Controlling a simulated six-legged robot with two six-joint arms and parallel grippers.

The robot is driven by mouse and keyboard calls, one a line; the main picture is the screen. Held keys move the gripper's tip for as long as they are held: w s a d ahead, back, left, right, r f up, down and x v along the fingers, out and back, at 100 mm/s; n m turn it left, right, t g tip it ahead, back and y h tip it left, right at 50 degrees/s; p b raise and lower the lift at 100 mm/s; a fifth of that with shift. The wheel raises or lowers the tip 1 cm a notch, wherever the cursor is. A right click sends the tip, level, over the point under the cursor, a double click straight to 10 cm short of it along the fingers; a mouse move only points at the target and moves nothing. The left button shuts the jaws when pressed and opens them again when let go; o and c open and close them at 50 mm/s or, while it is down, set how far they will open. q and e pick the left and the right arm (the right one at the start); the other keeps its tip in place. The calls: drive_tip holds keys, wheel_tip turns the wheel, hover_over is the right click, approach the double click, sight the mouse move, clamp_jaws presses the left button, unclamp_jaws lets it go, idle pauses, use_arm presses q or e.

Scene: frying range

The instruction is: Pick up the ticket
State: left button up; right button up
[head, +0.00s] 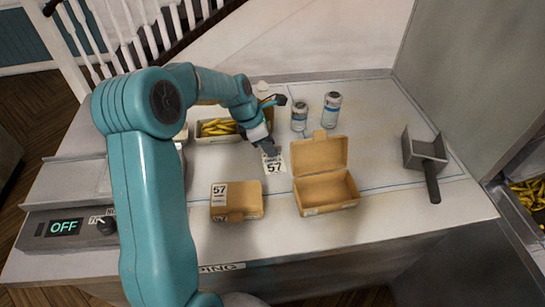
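The ticket (274,165) is a small white slip marked 57, on the counter behind and between the two cardboard boxes. My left gripper (268,147) reaches in from the left with its dark fingers pointing down at the ticket's top edge. The fingers overlap that edge in the picture. I cannot tell whether they touch or grip it, because the finger gap is too small and partly hidden. My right gripper is not in view.
A closed box (236,203) with a 57 label stands in front; an open, empty box (326,190) is to its right. Two canisters (331,104) stand behind. A fries tray (217,139) is left, a metal scoop (424,152) right.

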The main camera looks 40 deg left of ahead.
use_arm(q)
drive_tip(key=shift+w, duration=0.1)
clamp_jaws()
drive_tip(key=shift+r, duration=0.1)
